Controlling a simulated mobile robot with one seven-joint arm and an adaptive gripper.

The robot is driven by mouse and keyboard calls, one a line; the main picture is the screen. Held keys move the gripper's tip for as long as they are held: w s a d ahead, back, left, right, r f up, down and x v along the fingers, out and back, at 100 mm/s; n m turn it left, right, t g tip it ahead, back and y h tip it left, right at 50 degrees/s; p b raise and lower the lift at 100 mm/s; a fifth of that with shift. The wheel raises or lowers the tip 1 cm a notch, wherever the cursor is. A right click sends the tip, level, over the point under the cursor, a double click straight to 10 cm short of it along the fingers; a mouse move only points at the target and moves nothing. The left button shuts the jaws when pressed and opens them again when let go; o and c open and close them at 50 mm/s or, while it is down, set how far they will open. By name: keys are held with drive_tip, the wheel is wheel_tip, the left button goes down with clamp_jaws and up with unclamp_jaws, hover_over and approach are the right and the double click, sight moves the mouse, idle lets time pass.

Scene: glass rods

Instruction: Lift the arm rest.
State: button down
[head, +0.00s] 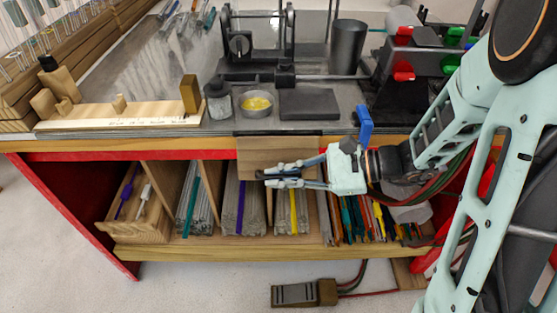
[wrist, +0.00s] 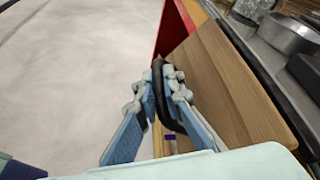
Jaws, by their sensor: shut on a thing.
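The arm rest is a flat wooden board (head: 262,154) at the front edge of the workbench, below the dark strip of the bench top. It hangs down in front of the storage slots. In the wrist view the board (wrist: 222,88) fills the right half, and a black curved handle (wrist: 160,98) stands out from it. My gripper (head: 268,178) reaches in from the right at the board's lower part. In the wrist view my gripper (wrist: 163,70) has its fingers closed around the handle. The fingers hide part of the handle.
The bench top holds a metal bowl (head: 257,104) with yellow contents, a glass jar (head: 218,99), a dark slab (head: 309,103) and a dark cylinder (head: 348,47). Slots below hold bundled rods (head: 242,205). A foot pedal (head: 304,293) lies on the open floor.

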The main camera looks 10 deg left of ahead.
sight(279, 155)
drive_tip(key=shift+w+r+m+g+h+p, duration=0.15)
drive_tip(key=shift+r+m+g+p, duration=0.45)
drive_tip(key=shift+r+p, duration=1.3)
drive_tip(key=shift+r+m+g+h+p, duration=0.3)
drive_tip(key=shift+r+m+p, duration=0.75)
drive_tip(key=shift+p, duration=1.4)
drive_tip(key=shift+w+r+m+g+h+p, duration=0.1)
drive_tip(key=shift+r+m+g+p, duration=0.4)
drive_tip(key=shift+r+p, duration=1.5)
drive_tip(key=shift+f, duration=0.15)
drive_tip(key=c, duration=2.3)
unclamp_jaws()
drive_tip(key=v, duration=1.2)
drive_tip(key=shift+d+f, duration=0.1)
